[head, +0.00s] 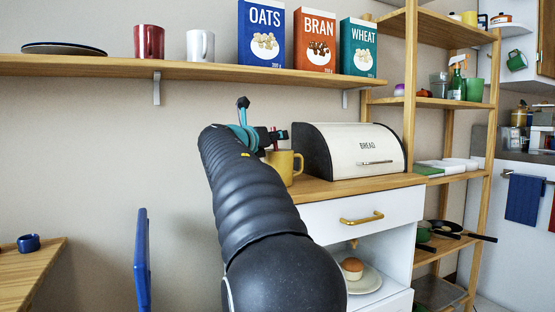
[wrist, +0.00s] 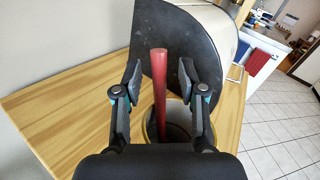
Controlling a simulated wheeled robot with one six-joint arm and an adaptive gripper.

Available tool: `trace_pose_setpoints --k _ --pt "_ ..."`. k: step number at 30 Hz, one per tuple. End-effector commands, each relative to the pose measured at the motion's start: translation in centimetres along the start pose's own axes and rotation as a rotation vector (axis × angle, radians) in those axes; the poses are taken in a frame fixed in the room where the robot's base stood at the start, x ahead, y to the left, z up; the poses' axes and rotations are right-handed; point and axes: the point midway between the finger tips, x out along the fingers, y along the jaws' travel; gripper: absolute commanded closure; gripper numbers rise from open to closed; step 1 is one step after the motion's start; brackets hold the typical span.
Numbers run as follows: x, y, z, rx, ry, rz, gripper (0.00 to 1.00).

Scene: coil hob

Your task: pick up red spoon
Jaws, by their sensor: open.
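The red spoon (wrist: 160,85) shows in the wrist view as a red handle standing up out of a yellow mug (wrist: 152,128). Its lower end is hidden in the mug. In the head view the yellow mug (head: 286,165) stands on the wooden counter, left of the bread box. A small part of the red spoon (head: 275,143) shows above it, by my gripper (head: 276,135). My gripper (wrist: 160,76) is open, with one finger on each side of the handle in the wrist view. I see gaps between the handle and both fingertips.
The bread box (head: 350,148) stands close behind the mug and also shows in the wrist view (wrist: 185,45). A wall shelf (head: 200,67) with cereal boxes, cups and a plate runs above. The wooden counter (wrist: 65,115) is clear left of the mug.

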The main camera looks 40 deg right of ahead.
Motion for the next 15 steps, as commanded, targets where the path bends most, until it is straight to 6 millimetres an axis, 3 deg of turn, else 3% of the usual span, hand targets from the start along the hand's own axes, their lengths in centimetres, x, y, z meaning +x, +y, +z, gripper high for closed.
trace_pose_setpoints --k 8,12,15 --pt "0.22 0.01 0.02 0.001 0.000 0.001 0.61" --pt "0.21 0.01 0.02 0.001 0.000 0.001 0.96" --pt "0.20 0.01 0.02 0.001 0.000 0.001 1.00"
